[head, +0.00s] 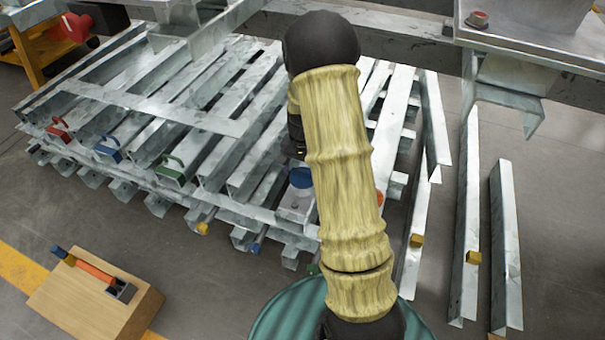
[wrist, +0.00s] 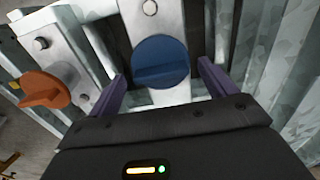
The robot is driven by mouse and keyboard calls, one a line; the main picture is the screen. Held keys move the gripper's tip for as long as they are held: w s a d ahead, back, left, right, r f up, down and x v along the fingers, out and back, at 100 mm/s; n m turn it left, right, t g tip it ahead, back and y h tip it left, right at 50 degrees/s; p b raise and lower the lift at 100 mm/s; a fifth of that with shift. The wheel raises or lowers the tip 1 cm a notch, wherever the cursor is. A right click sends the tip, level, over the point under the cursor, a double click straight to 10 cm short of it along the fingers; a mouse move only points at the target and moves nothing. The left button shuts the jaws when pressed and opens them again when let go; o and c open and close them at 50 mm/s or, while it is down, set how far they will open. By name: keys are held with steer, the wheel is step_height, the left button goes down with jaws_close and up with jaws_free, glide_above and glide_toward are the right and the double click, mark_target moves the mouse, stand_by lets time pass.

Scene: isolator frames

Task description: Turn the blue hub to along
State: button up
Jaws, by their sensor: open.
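The blue hub (wrist: 162,60) is a round knob with a raised grip bar, mounted on a pale metal plate (wrist: 156,18). In the wrist view its bar runs roughly left to right, across the length of the plate. The hub also shows in the head view (head: 301,178), just left of my yellow-sleeved arm. My gripper (wrist: 161,82) is open. Its two purple fingers stand on the left and right of the hub, with visible gaps. I cannot tell whether the fingertips reach down to the hub's height. My gripper is mostly hidden by my arm in the head view.
An orange hub (wrist: 42,89) on another plate sits left of the blue hub in the wrist view. Metal channels (head: 230,140) are stacked around. Red (head: 58,130), blue (head: 107,150) and green (head: 172,170) handles lie left. A wooden box (head: 95,300) stands front left.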

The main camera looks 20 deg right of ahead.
steer(key=shift+f, duration=0.15)
steer(key=shift+c, duration=0.2)
steer(key=c, duration=0.9)
steer(key=shift+c, duration=0.2)
steer(key=shift+p, duration=0.4)
